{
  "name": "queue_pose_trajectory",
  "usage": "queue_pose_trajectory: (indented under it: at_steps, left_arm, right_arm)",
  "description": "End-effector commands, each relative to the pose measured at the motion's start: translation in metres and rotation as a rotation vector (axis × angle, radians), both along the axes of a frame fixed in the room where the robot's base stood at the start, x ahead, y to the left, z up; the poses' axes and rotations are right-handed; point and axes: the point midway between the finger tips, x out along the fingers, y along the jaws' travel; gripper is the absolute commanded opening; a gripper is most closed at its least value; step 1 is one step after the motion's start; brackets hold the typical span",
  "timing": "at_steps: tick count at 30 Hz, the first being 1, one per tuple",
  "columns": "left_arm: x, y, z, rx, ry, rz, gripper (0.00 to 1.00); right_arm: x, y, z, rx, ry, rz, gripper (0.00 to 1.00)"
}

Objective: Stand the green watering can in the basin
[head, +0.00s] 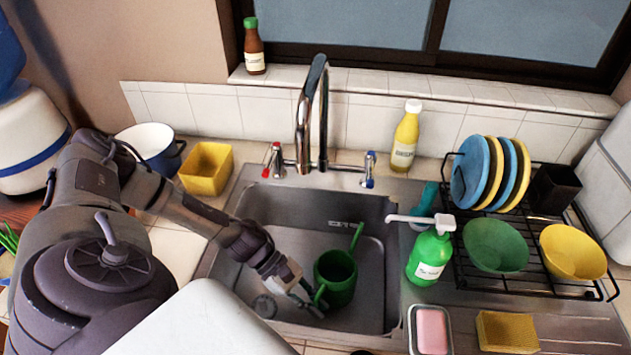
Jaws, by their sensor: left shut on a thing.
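The green watering can (337,277) is inside the steel basin (368,235), right of its middle. It looks about upright, with its spout pointing up toward the back right. Its base is partly hard to see, so I cannot tell whether it touches the basin floor. My left gripper (308,300) reaches into the basin from the left and is shut on the can's handle (320,295) at the can's left side. My right gripper is not in view.
A chrome faucet (312,110) arches behind the basin. A green soap dispenser (430,255), a pink soap dish (431,330) and a dish rack (460,265) with plates and bowls stand on the right. A yellow container (207,168) and white pot (150,143) are at the back left.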

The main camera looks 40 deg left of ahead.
Motion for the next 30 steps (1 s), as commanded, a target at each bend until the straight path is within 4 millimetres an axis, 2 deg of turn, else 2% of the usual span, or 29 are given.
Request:
queue_pose_trajectory:
  at_steps: [11, 12, 15, 16, 27, 30]
  left_arm:
    - [0.001, 0.000, -0.004, -0.001, -0.003, -0.001, 0.00]
    - [0.000, 0.000, -0.003, 0.000, -0.001, 0.000, 0.18]
    - [0.000, 0.000, -0.003, 0.000, -0.001, 0.000, 0.34]
    - [0.000, 0.000, -0.003, 0.000, -0.001, 0.000, 0.36]
    - [0.001, 0.001, 0.003, 0.000, -0.001, 0.000, 0.36]
    - [-0.001, 0.014, 0.008, 0.001, -0.003, 0.004, 0.36]
  right_arm:
    - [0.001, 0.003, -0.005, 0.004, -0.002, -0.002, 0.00]
    - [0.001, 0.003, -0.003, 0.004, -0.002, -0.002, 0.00]
    - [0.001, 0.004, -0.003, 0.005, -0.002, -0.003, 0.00]
    - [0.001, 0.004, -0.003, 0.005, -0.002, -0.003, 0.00]
    - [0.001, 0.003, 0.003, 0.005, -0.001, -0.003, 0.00]
    - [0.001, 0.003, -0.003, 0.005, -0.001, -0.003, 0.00]
